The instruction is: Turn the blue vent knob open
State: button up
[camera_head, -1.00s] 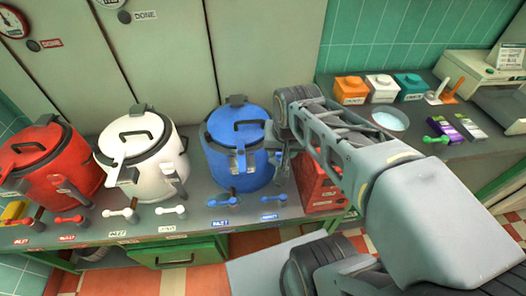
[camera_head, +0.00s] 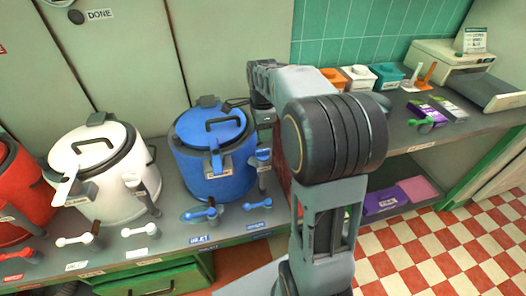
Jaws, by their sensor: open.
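The blue kettle (camera_head: 205,172) stands upright on the counter, its lid shut. Two blue knobs are in front of it: a left knob (camera_head: 203,211) and a right knob (camera_head: 258,205), each with a blue label below. I cannot read which of these is the vent. My gripper (camera_head: 262,116) is open at the kettle's upper right, above that lever. Its fingertips are small and partly hidden, and I cannot tell whether they touch anything.
A white kettle (camera_head: 105,175) and a red kettle (camera_head: 22,190) stand to the left with their own knobs. My arm blocks the counter just right of the blue kettle. Orange, white and teal boxes (camera_head: 387,75) are at the back right.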

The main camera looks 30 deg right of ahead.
aim_at(263, 150)
notch_tip(263, 150, down, 8)
jog(key=shift+f+b, duration=0.15)
jog(key=shift+b, duration=0.4)
jog(key=shift+c, duration=0.3)
grip_shut()
